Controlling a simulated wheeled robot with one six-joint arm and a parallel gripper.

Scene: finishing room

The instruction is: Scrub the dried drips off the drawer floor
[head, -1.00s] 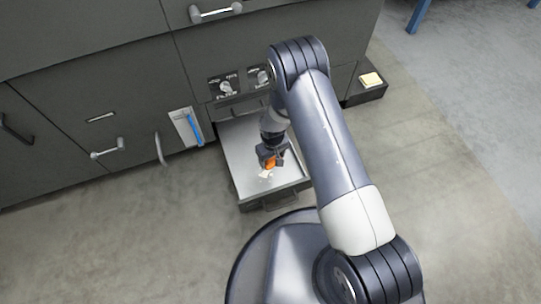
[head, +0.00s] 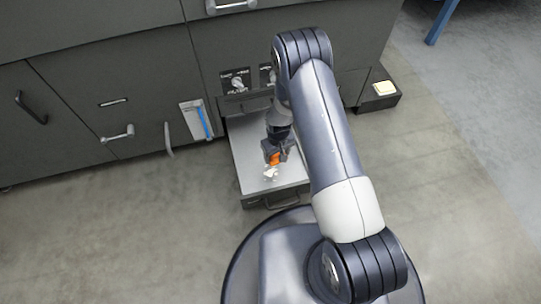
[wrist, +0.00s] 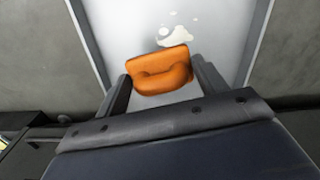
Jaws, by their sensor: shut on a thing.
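The open drawer (head: 243,168) stands out low from the dark cabinet, with a pale grey floor. White dried drips (head: 270,174) lie on that floor towards the drawer's front. They also show in the wrist view (wrist: 178,37) as a large blotch with smaller spots, just beyond the orange scrubber. My gripper (head: 274,157) is inside the drawer's outline, shut on an orange scrubber (wrist: 160,72). The scrubber sits between the two fingers and is right beside the drips. Whether it touches the drawer floor, I cannot tell.
The cabinet front (head: 80,75) has handles and knobs above the drawer. A blue-and-white item (head: 198,120) is on the cabinet left of the drawer. The floor on both sides is clear.

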